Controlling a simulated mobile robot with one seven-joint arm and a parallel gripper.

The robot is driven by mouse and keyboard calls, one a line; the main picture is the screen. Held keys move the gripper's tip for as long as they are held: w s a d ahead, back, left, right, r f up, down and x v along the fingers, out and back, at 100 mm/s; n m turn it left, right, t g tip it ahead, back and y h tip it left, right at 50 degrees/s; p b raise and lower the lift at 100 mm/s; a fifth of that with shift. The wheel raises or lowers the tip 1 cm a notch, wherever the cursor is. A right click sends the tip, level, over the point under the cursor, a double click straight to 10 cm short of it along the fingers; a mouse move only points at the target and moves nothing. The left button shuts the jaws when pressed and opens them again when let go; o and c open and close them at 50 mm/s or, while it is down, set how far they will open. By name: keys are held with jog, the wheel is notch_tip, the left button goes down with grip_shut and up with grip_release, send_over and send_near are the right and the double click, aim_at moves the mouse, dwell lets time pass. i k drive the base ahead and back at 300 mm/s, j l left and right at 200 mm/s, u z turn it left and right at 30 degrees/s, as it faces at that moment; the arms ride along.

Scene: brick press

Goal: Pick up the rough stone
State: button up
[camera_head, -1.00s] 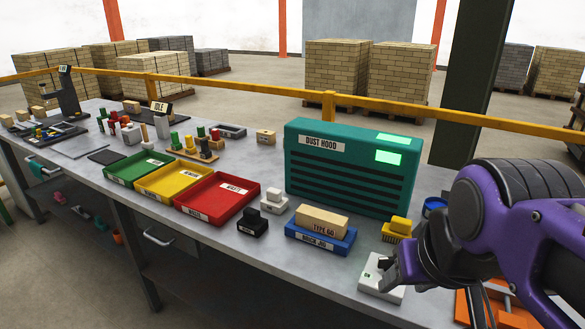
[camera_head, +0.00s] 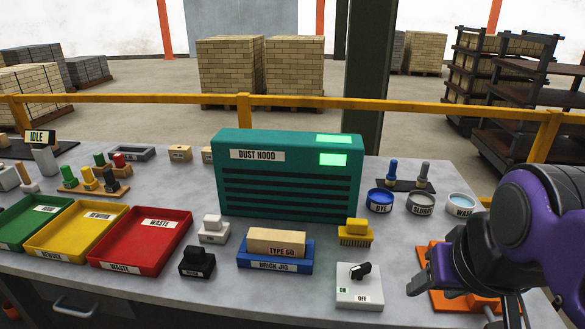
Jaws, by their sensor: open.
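Each has a small front label that I cannot read, so I cannot tell which is the rough stone. My gripper (camera_head: 419,276) is open and empty at the right, by the left edge of an orange plate, well to the right of both blocks.
Between them stand the blue brick jig (camera_head: 275,264) with a TYPE 60 brick (camera_head: 277,242), and a white on/off switch box (camera_head: 359,292). A yellow brush (camera_head: 356,233) and the tall green dust hood (camera_head: 289,175) stand behind. The red waste tray (camera_head: 140,240) is to the left.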

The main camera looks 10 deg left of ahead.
aim_at(196, 263)
jog(key=j+z, duration=0.4)
jog(key=j, duration=0.8)
jog(key=k+j+z, duration=0.1)
jog(key=j, duration=0.3)
